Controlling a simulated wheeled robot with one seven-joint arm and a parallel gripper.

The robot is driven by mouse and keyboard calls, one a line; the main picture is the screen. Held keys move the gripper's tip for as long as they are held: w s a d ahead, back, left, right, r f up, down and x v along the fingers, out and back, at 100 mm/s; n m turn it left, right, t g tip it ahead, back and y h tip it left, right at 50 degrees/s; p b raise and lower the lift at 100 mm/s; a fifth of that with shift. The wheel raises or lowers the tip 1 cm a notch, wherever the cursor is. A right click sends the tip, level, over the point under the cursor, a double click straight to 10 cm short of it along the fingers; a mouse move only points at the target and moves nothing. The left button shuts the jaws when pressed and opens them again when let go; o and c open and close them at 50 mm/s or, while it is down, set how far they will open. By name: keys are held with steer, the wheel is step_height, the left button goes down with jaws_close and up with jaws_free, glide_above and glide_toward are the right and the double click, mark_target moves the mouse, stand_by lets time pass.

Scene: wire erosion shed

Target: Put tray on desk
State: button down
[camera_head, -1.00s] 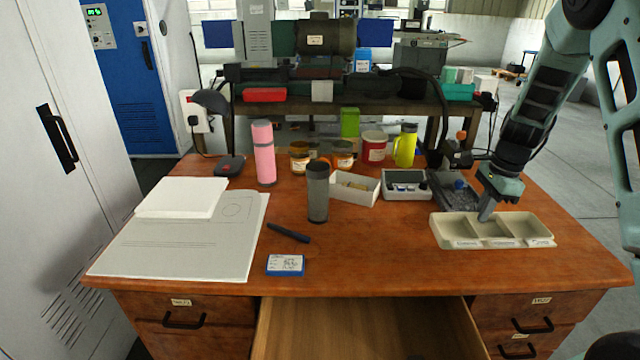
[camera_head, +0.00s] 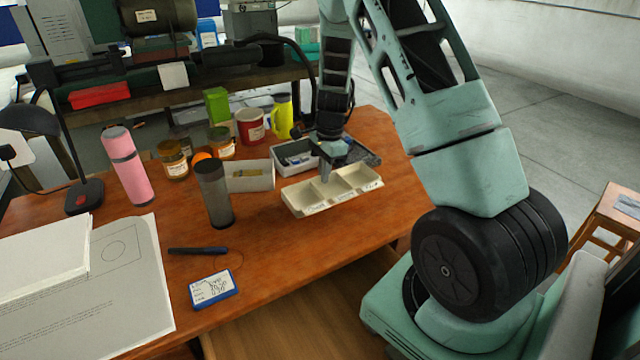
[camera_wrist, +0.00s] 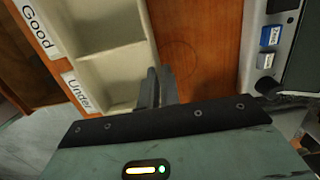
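The cream tray (camera_head: 300,200) has three compartments and labels along its front edge. It is at the right part of the brown wooden desk (camera_head: 270,270) and looks level; I see no clear gap beneath it. My gripper (camera_head: 326,178) points down at the tray's back wall. In the wrist view, the fingers of my gripper (camera_wrist: 159,88) are close together with the wall of the tray (camera_wrist: 110,65) between them. The labels "Good" and "Under" show there. The compartments I can see are empty.
A grey tumbler (camera_head: 214,195), a white box (camera_head: 250,178) and a scale-like device (camera_head: 294,157) stand near the tray. A pink bottle (camera_head: 128,170), jars and mugs stand behind. A pen (camera_head: 198,251) and blue-edged card (camera_head: 212,290) lie in front. Open drawer below.

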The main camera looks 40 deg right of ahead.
steer(key=shift+f, duration=1.95)
steer(key=shift+f, duration=0.1)
steer(key=c, duration=1.6)
jaws_free()
